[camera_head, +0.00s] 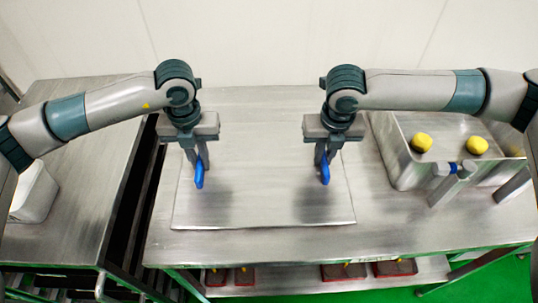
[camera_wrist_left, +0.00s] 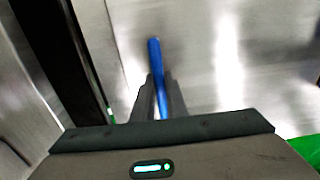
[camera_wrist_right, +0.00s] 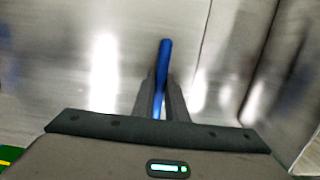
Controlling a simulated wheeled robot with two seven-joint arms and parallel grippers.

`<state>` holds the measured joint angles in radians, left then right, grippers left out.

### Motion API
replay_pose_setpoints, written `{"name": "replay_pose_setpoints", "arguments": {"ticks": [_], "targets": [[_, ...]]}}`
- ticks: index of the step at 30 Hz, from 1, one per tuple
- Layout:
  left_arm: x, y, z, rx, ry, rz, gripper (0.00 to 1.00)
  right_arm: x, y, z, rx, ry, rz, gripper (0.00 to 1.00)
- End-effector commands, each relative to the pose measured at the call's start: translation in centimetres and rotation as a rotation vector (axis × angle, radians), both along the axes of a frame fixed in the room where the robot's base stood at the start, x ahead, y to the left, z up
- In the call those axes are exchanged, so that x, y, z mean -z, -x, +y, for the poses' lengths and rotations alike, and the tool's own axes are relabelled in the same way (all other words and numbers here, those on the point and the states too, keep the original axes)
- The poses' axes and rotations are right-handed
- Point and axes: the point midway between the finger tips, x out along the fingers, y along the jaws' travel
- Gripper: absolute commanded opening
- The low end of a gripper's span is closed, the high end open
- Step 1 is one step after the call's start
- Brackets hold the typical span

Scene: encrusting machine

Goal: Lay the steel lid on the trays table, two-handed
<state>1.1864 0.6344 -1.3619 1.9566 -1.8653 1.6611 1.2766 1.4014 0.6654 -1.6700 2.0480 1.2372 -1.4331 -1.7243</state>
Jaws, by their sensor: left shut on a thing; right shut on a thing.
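The steel lid (camera_head: 265,195) is a flat, shiny rectangular sheet with two blue handles, level over the middle of the steel trays table (camera_head: 400,237). Whether it touches the tabletop or hangs just above it, I cannot tell. My left gripper (camera_head: 197,164) is shut on the left blue handle (camera_head: 199,179), which also shows between the fingers in the left wrist view (camera_wrist_left: 154,55). My right gripper (camera_head: 323,162) is shut on the right blue handle (camera_head: 325,176), seen likewise in the right wrist view (camera_wrist_right: 165,55). The lid's far edge is hard to make out.
A steel bin (camera_head: 396,163) with yellow balls (camera_head: 422,142) stands right of the lid, with blue-and-grey hardware (camera_head: 453,168) at its front. A second steel table (camera_head: 75,195) with a white container (camera_head: 33,193) is left, across a dark gap. Red trays (camera_head: 343,271) sit on the lower shelf.

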Motion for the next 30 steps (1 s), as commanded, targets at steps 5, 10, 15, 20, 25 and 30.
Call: {"name": "replay_pose_setpoints", "arguments": {"ticks": [5,10,15,20,25,30], "targets": [[0.9,-0.1,0.1,-0.002,-0.002,-0.001,0.00,0.9,0.0,-0.1,0.001,0.003,-0.001,0.00],[1.1,0.0,0.1,-0.002,-0.003,0.000,0.29,1.1,0.0,-0.1,0.001,0.003,0.000,0.29],[1.1,0.0,0.1,-0.001,-0.002,0.000,0.31,1.1,0.0,-0.1,0.001,0.002,0.000,0.31],[1.0,0.0,0.0,-0.001,-0.001,0.000,0.31,1.1,0.0,0.0,0.000,0.001,0.000,0.31],[0.3,-0.1,0.0,0.000,0.000,-0.002,0.31,1.1,0.0,0.0,0.000,0.001,0.000,0.31],[-1.6,-0.1,0.0,0.000,0.001,-0.003,0.31,1.1,0.0,0.0,0.000,0.000,0.000,0.31]]}}
